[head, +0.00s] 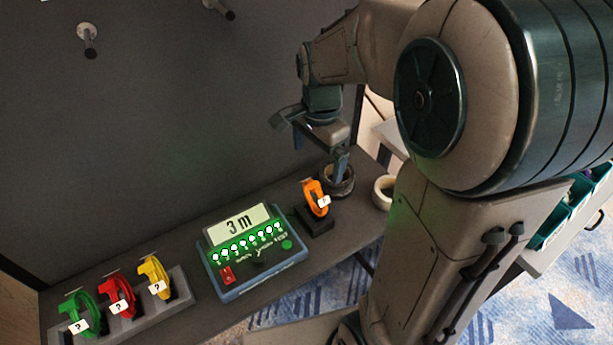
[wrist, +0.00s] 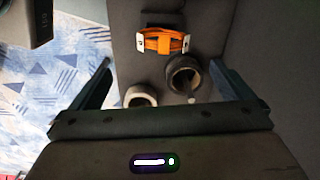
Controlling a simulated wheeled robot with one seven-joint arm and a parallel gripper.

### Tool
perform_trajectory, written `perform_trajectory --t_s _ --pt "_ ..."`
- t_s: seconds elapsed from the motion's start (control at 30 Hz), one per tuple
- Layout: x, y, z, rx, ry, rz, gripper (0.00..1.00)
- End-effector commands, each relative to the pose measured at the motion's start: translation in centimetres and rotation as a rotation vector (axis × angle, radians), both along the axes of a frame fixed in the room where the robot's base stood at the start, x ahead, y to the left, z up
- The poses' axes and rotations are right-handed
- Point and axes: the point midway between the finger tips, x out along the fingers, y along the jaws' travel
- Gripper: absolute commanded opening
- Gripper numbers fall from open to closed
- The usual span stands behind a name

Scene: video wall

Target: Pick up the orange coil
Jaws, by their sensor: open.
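The orange coil (head: 311,192) stands upright in a small black holder (head: 318,222) on the dark shelf, right of the display device, with a white "?" tag on it. In the wrist view the orange coil (wrist: 162,42) lies ahead, near the top, roughly centred between the fingers, with white tags at its ends. My gripper (head: 318,157) is open and empty, above the shelf and behind the coil in the head view. In the wrist view my gripper (wrist: 162,68) shows both fingers spread wide, with the coil beyond the fingertips and untouched.
A dark roll (head: 340,181) stands close behind the coil, beneath one finger. A cream roll (head: 383,193) lies to its right. A device reading "3 m" (head: 252,250) sits left. Green (head: 85,312), red (head: 124,294) and yellow (head: 154,277) coils stand in a grey rack (head: 150,317).

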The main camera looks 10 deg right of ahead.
Motion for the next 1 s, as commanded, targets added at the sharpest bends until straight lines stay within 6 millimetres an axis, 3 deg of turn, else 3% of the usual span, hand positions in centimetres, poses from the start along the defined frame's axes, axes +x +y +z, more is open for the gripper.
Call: perform_trajectory --t_s 0.2,0.53,0.83,1.0 --pt "1.4 0.0 -1.6 -0.007 0.028 -0.13 1.0" --pt "1.3 -0.1 -7.7 -0.008 0.03 -0.134 1.0" --pt "1.3 0.0 -10.2 -0.007 0.026 -0.134 1.0" --pt "0.8 0.2 -12.7 -0.008 0.03 -0.133 1.0"
